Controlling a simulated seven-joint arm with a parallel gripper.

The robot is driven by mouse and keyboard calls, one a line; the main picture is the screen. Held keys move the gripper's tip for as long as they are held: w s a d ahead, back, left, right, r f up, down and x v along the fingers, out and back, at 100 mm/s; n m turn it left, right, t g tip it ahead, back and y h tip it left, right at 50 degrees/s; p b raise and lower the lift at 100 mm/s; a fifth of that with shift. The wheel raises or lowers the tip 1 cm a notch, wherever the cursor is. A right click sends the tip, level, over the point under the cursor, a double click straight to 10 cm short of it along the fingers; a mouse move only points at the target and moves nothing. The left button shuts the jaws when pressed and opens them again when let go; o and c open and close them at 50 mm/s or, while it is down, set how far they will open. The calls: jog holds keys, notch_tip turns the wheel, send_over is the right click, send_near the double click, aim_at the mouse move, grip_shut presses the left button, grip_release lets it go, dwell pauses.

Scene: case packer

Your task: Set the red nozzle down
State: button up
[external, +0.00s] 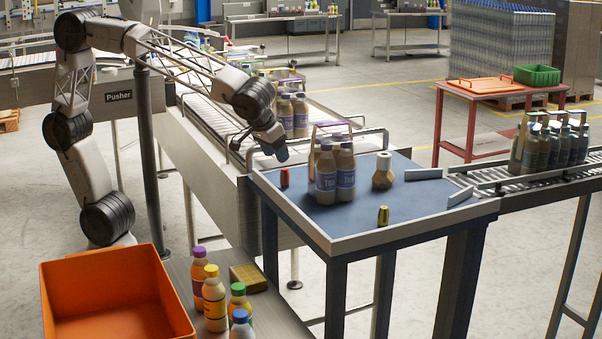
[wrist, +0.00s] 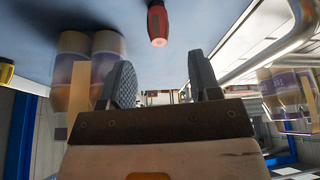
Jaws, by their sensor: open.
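The red nozzle (external: 284,178) stands upright on the blue table top (external: 330,212), near its left edge. In the wrist view, which looks upside down, the red nozzle (wrist: 157,22) touches the table surface and is clear of the fingers. My gripper (external: 272,152) is just above and left of the nozzle in the external view. In the wrist view my gripper (wrist: 161,78) has its two fingers spread with nothing between them.
Bottles with purple labels (external: 336,172) stand to the right of the red nozzle. A brass nozzle (external: 383,215) and a tan hexagonal piece (external: 383,172) are also on the table. A conveyor rail (external: 348,141) runs behind. An orange bin (external: 112,293) is at front left.

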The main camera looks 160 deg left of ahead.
aim_at(285, 173)
jog(key=shift+x, duration=1.3)
jog(key=shift+x, duration=2.6)
jog(key=shift+w, duration=0.1)
grip_shut()
jog(key=shift+r, duration=0.1)
jog(key=shift+r, duration=4.95)
